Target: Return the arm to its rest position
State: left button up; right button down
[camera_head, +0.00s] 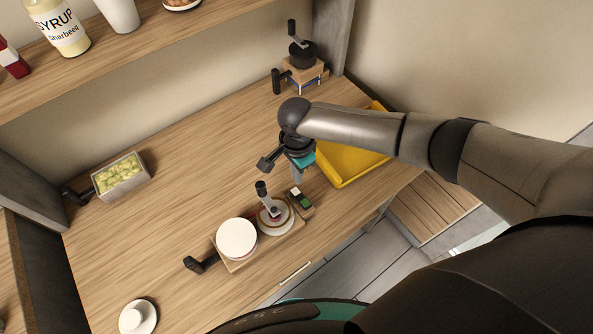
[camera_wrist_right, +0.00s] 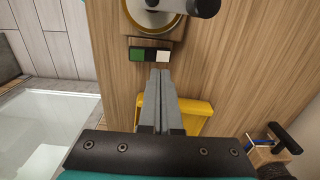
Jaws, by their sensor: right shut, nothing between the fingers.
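My right arm reaches in from the right in the head view. Its gripper (camera_head: 297,174) points down above the wooden counter (camera_head: 180,180), between the yellow tray and a device with a crank. In the right wrist view the two grey fingers (camera_wrist_right: 160,73) are together with nothing between them. Their tips appear close to a small green and white block (camera_wrist_right: 150,55); whether they touch it I cannot tell. My left gripper is not in view.
The yellow tray (camera_head: 345,166) is partly hidden behind my right arm. A crank device (camera_head: 236,240) stands at the counter's front, another (camera_head: 304,70) at the back corner. A box of yellow-green pieces (camera_head: 120,176) is at left. A shelf (camera_head: 140,42) runs above. The counter's left middle is clear.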

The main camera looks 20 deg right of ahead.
jog(key=shift+s+a, duration=0.1)
